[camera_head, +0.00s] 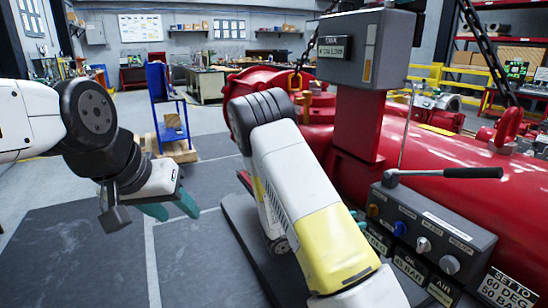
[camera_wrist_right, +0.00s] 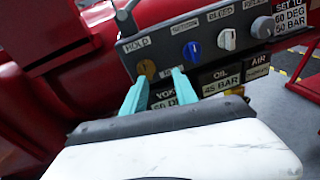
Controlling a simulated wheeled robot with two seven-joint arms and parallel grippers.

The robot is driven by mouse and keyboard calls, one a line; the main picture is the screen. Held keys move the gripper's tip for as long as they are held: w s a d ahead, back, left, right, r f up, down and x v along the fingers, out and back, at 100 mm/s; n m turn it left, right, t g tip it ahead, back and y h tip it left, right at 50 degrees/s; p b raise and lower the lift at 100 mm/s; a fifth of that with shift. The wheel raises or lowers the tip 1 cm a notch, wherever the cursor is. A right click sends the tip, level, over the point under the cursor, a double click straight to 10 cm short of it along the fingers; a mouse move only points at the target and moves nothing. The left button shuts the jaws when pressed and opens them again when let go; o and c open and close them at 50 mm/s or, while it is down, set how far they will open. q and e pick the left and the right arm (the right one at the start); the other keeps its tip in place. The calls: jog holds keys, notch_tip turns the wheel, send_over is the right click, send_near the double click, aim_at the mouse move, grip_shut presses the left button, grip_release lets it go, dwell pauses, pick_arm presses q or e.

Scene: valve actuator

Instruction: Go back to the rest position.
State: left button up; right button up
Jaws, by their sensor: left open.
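My left gripper (camera_head: 170,208) hangs at the left in the head view, its teal fingers apart and empty, over the grey floor. My right arm reaches across the middle of the head view and hides most of its gripper. In the right wrist view the right gripper (camera_wrist_right: 160,75) has its two teal fingers apart with nothing held between them. They point at the lower left part of the grey control panel (camera_wrist_right: 250,47), close to the orange knob (camera_wrist_right: 145,68). I cannot tell whether they touch the panel.
The panel also shows in the head view (camera_head: 472,240), fixed before a large red valve actuator (camera_head: 425,150). A lever with a black handle (camera_head: 470,172) sticks out above it. A grey box (camera_head: 368,50) stands on a red post.

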jog(key=s+a+r+m+g+y, duration=0.1)
jog(key=s+r+m+g+y, duration=0.25)
jog(key=s+m, duration=0.3)
jog(key=s+a+r+m+g+y, duration=0.1)
jog(key=s+r+m+g+y, duration=0.2)
jog(key=s+m+y, duration=0.3)
jog(key=s+a+r+m+t+y, duration=0.3)
jog(key=s+a+r+t+y, duration=0.1)
jog(key=a+r, duration=0.2)
jog(key=s+a+r+m+t+y, duration=0.3)
jog(key=s+a+r+m+y, duration=0.1)
jog(key=r, duration=0.4)
jog(key=a+y, duration=0.1)
jog(key=a, duration=0.1)
jog(key=shift+a+r+t, duration=0.35)
